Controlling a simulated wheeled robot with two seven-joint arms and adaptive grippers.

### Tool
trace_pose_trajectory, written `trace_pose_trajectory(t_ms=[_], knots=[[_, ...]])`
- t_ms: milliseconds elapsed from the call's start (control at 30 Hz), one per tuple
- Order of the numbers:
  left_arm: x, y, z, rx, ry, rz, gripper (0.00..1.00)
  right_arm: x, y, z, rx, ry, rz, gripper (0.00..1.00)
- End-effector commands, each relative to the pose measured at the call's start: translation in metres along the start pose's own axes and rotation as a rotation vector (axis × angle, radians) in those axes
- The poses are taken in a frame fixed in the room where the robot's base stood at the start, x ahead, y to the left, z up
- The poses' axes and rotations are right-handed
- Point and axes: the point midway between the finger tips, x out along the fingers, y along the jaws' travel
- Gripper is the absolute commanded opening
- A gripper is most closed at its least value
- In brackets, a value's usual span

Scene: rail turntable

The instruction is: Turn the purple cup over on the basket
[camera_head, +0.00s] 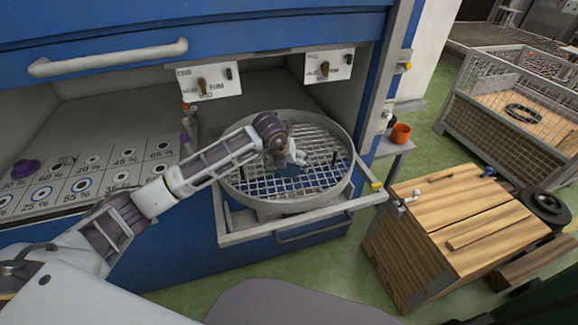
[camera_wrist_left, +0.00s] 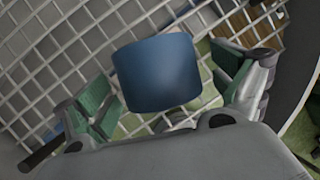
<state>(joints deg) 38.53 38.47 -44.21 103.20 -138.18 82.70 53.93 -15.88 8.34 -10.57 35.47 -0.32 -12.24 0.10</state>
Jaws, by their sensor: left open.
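The round basket (camera_head: 229,181) has a metal rim and a wire-grid floor; the grid (camera_wrist_left: 60,50) fills much of the left wrist view. A dark blue cup-like object (camera_wrist_left: 158,73) is over the grid between the two green-padded fingers of my left gripper (camera_head: 290,158). The fingers are spread, with visible gaps beside the object. In the head view the gripper mostly covers it. I cannot tell which way its mouth faces. A small purple object (camera_head: 25,168) stands on the marked panel at the far left; I cannot tell whether it is a cup. My right gripper is not in view.
The basket rests on a pulled-out drawer frame (camera_head: 245,237) of the blue cabinet (camera_head: 190,275). An orange cup (camera_head: 400,133) stands on a small side shelf. A wooden crate (camera_head: 455,215) and a mesh bin (camera_head: 510,120) are at the right. Green floor lies between.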

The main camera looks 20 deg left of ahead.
Motion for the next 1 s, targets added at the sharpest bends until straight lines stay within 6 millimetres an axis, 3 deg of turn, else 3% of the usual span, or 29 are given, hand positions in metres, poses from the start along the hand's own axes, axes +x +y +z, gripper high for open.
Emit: trace_pose_trajectory(t_ms=[567,1000], knots=[[0.0060,0.0004,-0.0001,0.000,0.000,0.001,0.95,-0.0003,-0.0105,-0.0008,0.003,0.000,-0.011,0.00],[0.0056,0.0003,0.0003,0.000,-0.001,0.000,0.39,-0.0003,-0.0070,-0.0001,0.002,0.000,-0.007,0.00]])
